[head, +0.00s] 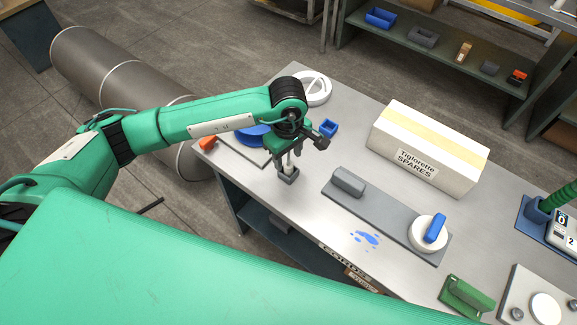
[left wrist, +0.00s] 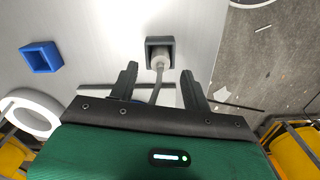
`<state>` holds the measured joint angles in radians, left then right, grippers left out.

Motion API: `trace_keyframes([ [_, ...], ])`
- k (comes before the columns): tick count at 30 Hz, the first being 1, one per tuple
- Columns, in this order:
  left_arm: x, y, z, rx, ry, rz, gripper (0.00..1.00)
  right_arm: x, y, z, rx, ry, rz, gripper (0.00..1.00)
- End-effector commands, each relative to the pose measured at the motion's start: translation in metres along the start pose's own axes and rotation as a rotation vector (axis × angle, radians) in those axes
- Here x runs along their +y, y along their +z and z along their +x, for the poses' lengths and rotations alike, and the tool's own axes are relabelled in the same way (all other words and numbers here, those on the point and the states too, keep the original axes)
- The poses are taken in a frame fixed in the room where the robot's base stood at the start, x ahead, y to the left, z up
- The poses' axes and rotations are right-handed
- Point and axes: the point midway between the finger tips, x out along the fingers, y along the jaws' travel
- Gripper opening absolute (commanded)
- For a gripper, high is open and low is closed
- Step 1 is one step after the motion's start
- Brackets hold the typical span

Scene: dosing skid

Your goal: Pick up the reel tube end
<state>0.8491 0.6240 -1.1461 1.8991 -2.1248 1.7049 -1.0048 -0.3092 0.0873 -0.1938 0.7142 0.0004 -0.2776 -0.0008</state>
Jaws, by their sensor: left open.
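The reel tube end (left wrist: 160,60) is a pale grey fitting on a thin grey tube. It stands in a small dark square holder (left wrist: 150,42) on the steel bench. In the head view the tube end (head: 287,163) shows just below my left gripper (head: 288,150), with the holder (head: 288,178) under it. In the left wrist view my left gripper (left wrist: 161,84) is open, a finger on each side of the tube, with gaps on both sides. A blue round part (head: 254,136), possibly the reel, is partly hidden behind my left arm. My right gripper is not in view.
A small blue box (head: 328,128), a white ring (head: 314,88) and an orange item (head: 207,143) lie near the gripper. Right of it are a grey plate (head: 385,214) with a grey block and white knob, a spares carton (head: 425,158) and a blue spill (head: 366,238).

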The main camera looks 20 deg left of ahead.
Motion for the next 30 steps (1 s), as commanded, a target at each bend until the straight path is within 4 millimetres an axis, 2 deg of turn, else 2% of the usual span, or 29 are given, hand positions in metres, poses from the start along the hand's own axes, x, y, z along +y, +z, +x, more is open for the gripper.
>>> trace_keyframes([
  [3,-0.001,0.003,0.015,-0.002,-0.004,-0.001,0.49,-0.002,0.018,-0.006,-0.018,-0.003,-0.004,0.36],
  [7,0.000,0.003,0.030,-0.001,-0.001,-0.001,0.49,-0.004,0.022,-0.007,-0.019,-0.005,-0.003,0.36],
  [15,0.000,0.002,0.035,-0.001,0.001,0.000,0.49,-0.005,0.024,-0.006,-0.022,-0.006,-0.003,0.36],
  [17,0.000,0.002,0.034,-0.001,0.001,0.000,0.39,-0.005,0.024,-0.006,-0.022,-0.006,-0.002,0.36],
  [21,0.000,0.002,0.034,-0.001,0.001,0.000,0.11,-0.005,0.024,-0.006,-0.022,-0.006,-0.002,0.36],
  [23,0.000,0.002,0.034,-0.001,0.001,0.000,0.01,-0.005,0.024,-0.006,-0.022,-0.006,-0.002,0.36],
  [30,0.000,0.002,0.034,-0.001,0.001,0.000,0.00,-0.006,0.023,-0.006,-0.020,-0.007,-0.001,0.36],
])
